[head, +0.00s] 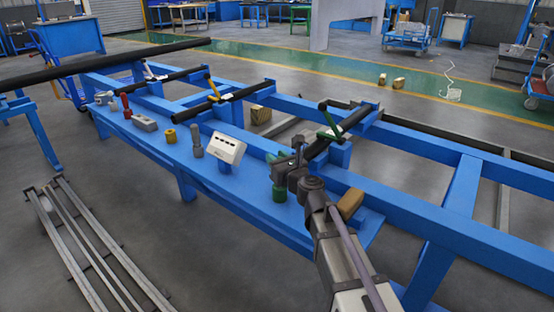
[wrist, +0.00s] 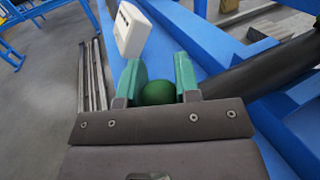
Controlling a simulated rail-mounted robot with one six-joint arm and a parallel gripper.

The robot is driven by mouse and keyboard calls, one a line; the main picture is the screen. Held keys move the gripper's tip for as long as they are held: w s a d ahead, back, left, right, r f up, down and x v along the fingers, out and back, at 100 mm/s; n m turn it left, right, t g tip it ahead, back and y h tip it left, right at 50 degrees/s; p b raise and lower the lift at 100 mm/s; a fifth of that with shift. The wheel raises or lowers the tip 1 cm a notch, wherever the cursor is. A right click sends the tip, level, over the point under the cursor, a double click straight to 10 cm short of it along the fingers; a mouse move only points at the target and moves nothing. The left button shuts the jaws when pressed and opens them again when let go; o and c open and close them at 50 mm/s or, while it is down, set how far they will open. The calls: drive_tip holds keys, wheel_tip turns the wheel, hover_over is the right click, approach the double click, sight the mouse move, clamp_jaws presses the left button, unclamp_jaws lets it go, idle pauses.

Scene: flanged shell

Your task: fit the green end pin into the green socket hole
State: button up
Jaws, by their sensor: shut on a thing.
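My gripper (head: 279,176) is at the front rail of the blue frame, right of the white box. In the wrist view its teal fingers (wrist: 158,80) are closed on the sides of a dark green round-ended part, the green end pin (wrist: 157,93). The pin's green lower part (head: 279,194) shows below the gripper in the head view; I cannot tell whether it touches the blue surface. A green handle (head: 328,118) stands by the black tube (head: 350,122) just behind my gripper. I cannot make out the green socket hole.
The white box with dark slots (head: 228,150) stands left of my gripper. Further left on the blue ledge are a grey pin (head: 196,142), a yellow piece (head: 170,136), a grey block (head: 144,123) and a red pin (head: 125,106). A tan block (head: 350,203) lies right of my gripper.

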drive_tip(key=shift+f, duration=0.2)
drive_tip(key=shift+r, duration=0.15)
wheel_tip(320, 180, up, 2)
drive_tip(key=shift+r+p, duration=0.1)
drive_tip(key=shift+p, duration=1)
drive_tip(key=shift+f, duration=0.2)
idle(0.4)
drive_tip(key=shift+f+b, duration=0.35)
drive_tip(key=shift+b, duration=0.15)
drive_tip(key=shift+f+b, duration=0.7)
drive_tip(key=o, duration=1.1)
drive_tip(key=shift+c, duration=0.2)
